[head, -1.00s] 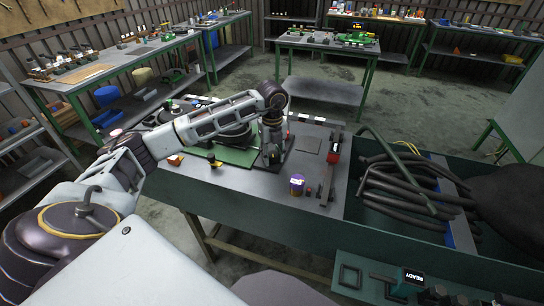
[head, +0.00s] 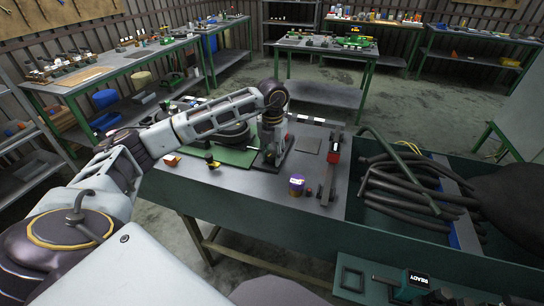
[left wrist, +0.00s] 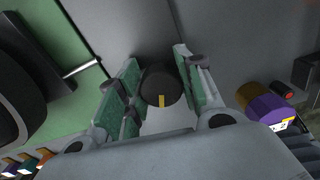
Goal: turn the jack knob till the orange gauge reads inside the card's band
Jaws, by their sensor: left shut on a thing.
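My left gripper (head: 271,156) points down over the bench, at the right edge of the green mat. In the left wrist view its green-padded fingers (left wrist: 158,85) stand on either side of a dark round knob (left wrist: 160,80) with a yellow mark, and are shut on it. The yellow mark faces the bottom of that view. In the head view the gripper hides the knob. I cannot make out the orange gauge or the card's band in either view. My right gripper is not in view.
A green mat (head: 233,158) with a dark round part lies to the left. A bin of dark hoses (head: 410,190) is at the right.

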